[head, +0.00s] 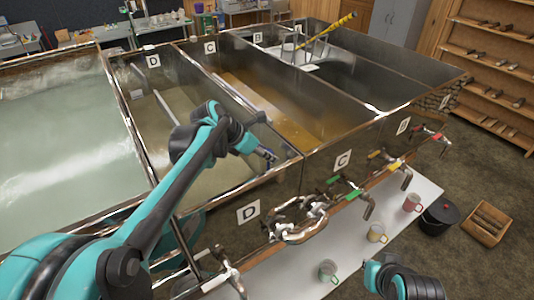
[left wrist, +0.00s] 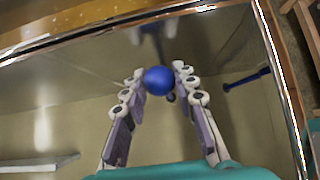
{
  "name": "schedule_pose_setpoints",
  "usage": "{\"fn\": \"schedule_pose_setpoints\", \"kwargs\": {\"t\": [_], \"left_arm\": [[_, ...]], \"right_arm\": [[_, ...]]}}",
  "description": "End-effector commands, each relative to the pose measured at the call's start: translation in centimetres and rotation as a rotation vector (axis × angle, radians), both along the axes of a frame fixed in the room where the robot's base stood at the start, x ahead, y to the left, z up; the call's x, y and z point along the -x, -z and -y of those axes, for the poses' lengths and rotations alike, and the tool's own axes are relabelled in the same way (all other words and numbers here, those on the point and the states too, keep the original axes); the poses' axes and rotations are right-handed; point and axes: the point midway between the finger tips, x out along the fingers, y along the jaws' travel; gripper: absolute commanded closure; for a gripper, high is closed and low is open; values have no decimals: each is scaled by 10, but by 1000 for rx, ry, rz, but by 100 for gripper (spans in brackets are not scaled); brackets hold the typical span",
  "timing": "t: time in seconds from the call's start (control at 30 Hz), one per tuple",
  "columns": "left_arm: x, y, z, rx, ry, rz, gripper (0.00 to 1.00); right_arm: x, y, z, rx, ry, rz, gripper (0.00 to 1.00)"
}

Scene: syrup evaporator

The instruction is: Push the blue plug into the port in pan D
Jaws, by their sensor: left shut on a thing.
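Pan D (head: 248,212) is the long metal pan with shallow cloudy liquid and D labels. My left gripper (head: 266,154) reaches down inside it, near its front end. In the left wrist view, my left gripper (left wrist: 160,82) is shut on the blue plug (left wrist: 158,80), whose round blue end shows between the fingertips. The metal pan wall lies just beyond, with a dark reflection on it. I cannot make out the port, and cannot tell whether the plug touches the wall. My right gripper is not in view; only part of my right arm shows at the lower right.
A second blue rod (left wrist: 246,78) sticks out from the side wall in the left wrist view. Pan C (head: 342,160) with amber liquid stands to the right. Valves and pipes (head: 298,220) hang off the front, above a white bench (head: 290,262) with several mugs.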

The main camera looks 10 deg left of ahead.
Motion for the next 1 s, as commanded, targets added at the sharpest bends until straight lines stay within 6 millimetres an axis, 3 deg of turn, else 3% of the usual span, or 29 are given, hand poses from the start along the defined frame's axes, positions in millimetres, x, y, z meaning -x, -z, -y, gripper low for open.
{"fn": "schedule_pose_setpoints", "kwargs": {"t": [0.37,0.4,0.47,0.5,0.83,1.0], "left_arm": [[0,3,0,0,0,0,100],[0,3,0,0,0,0,67],[0,3,0,0,0,0,52],[0,3,0,0,0,0,48],[1,1,-2,0,0,0,48],[12,-17,-13,0,-2,-1,48]], "right_arm": [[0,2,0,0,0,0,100],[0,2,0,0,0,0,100],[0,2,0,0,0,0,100],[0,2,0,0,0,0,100],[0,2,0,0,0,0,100],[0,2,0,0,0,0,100]]}}
